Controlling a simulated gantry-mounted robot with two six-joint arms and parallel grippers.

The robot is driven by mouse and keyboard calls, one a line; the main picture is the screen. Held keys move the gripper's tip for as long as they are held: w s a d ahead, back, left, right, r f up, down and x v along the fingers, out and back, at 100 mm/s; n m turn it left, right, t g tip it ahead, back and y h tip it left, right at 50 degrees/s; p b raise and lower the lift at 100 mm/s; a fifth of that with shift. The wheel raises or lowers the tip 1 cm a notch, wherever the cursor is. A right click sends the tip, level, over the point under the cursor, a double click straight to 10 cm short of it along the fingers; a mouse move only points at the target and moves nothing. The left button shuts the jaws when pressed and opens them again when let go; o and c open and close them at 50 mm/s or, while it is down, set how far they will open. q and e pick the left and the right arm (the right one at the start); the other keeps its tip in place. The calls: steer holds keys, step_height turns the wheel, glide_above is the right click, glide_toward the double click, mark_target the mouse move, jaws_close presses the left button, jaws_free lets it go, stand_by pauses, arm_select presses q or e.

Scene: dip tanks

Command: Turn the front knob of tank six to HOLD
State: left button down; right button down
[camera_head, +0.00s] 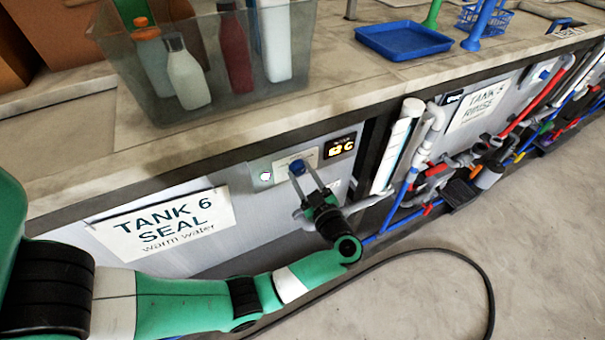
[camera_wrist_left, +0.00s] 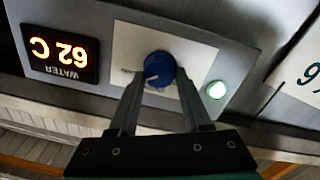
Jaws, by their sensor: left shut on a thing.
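Tank six's grey front (camera_head: 110,238) carries a white sign reading "TANK 6 SEAL warm water" (camera_head: 165,222). Its blue round knob (camera_head: 297,167) sits on a pale plate right of the sign. In the left wrist view the knob (camera_wrist_left: 160,67) shows a pale pointer line toward the lower left of the picture; the small lettering beside it is too small to read. My left gripper (camera_head: 303,182) is shut on the knob, with one finger on each side of it (camera_wrist_left: 158,78). The fingers partly hide the plate. My right gripper is not in view.
A lit display (camera_head: 341,147), reading 62 C in the wrist view (camera_wrist_left: 60,53), and a glowing button (camera_head: 265,175) flank the knob. Pipes (camera_head: 400,150) stand to the right. A clear bin of bottles (camera_head: 140,112) and a blue tray (camera_head: 404,39) sit on the counter.

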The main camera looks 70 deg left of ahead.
arm_select(q)
steer(key=shift+n, duration=1.1)
steer(key=n, duration=0.2)
steer(key=shift+f+n, duration=0.1)
steer(key=shift+n, duration=0.3)
steer(key=n, duration=0.2)
steer(key=shift+f+n+b, duration=0.1)
steer(key=shift+n+b, duration=0.2)
steer(key=shift+n, duration=0.1)
steer(key=n+b, duration=0.1)
steer(key=n, duration=0.2)
steer(key=shift+s+f+n+b, duration=0.1)
steer(key=shift+f+n+b, duration=0.05)
steer(key=shift+n+b, duration=0.15)
steer(key=n+b, duration=0.2)
steer(key=n, duration=0.1)
steer(key=shift+f+n+g, duration=0.1)
steer(key=shift+n+g, duration=0.2)
steer(key=shift+n, duration=0.1)
steer(key=n+b, duration=0.2)
steer(key=shift+n, duration=0.4)
steer(key=n+b, duration=0.2)
steer(key=n, duration=0.1)
steer(key=shift+f+b, duration=0.1)
steer(key=shift+b, duration=0.3)
steer(key=shift+n+b, duration=0.8)
steer(key=shift+n, duration=0.5)
steer(key=shift+r, duration=0.2)
